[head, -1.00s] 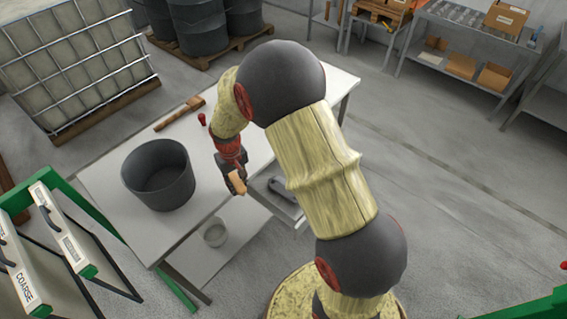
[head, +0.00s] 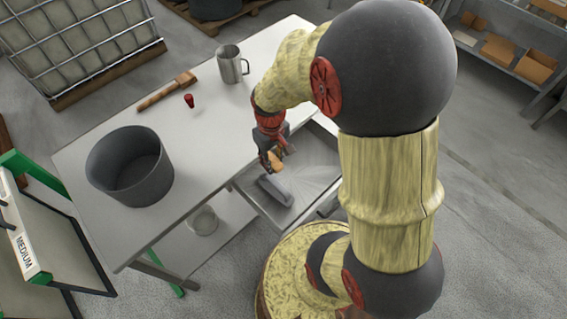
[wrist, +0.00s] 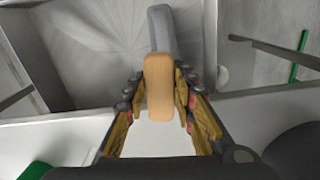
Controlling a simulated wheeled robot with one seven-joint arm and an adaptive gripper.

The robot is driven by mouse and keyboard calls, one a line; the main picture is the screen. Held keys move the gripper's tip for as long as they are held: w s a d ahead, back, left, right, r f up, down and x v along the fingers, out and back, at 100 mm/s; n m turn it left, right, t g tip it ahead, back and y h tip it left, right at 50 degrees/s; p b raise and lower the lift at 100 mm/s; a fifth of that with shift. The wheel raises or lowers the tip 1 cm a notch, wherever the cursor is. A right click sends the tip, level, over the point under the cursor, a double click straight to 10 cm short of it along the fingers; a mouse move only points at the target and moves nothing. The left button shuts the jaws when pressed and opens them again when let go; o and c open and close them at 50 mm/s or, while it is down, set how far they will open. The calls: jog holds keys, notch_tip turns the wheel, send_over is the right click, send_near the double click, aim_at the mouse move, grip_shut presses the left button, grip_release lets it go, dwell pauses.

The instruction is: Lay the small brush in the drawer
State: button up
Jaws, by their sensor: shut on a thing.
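The small brush shows as a tan wooden piece (head: 275,159) between the fingers of my gripper (head: 272,157). In the wrist view the tan piece (wrist: 159,84) lies lengthwise between both fingers, and they close on its sides. Its bristles cannot be made out. The drawer (head: 315,172) stands open under the table's near edge, with a pale grey floor. My gripper is above the drawer's left part, by the table edge. A grey long object (head: 274,190) lies in the drawer below the brush; it also shows beyond the brush in the wrist view (wrist: 162,32).
On the white table (head: 205,135) are a dark grey pot (head: 130,170), a long wooden tool (head: 167,90), a small red item (head: 189,100) and a metal mug (head: 232,65). A pale container (head: 202,220) stands on the lower shelf. The drawer's right part looks bare.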

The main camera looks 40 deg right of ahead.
jog(key=shift+n, duration=0.6)
jog(key=s, duration=0.2)
jog(key=s+f, duration=0.1)
jog(key=s, duration=0.2)
jog(key=s+f, duration=0.1)
jog(key=s, duration=0.1)
jog(key=shift+s+b, duration=0.3)
jog(key=shift+b, duration=0.1)
jog(key=shift+s+d+f, duration=0.1)
jog(key=shift+s+f, duration=0.05)
jog(key=w+d+f+b, duration=0.3)
jog(key=w+d+f, duration=0.1)
jog(key=d, duration=0.3)
jog(key=b, duration=0.2)
send_over(302, 172)
jog(key=f, duration=0.5)
jog(key=shift+s+a, duration=0.25)
jog(key=shift+a, duration=0.1)
jog(key=shift+w+d+f+b, duration=0.15)
jog(key=shift+d+f+b, duration=0.15)
jog(key=shift+f+b, duration=0.15)
jog(key=shift+d+f+b, duration=0.1)
jog(key=shift+f+b, duration=0.4)
jog(key=shift+f, duration=1)
jog(key=shift+f, duration=0.2)
jog(key=o, duration=1.1)
jog(key=shift+o, duration=0.2)
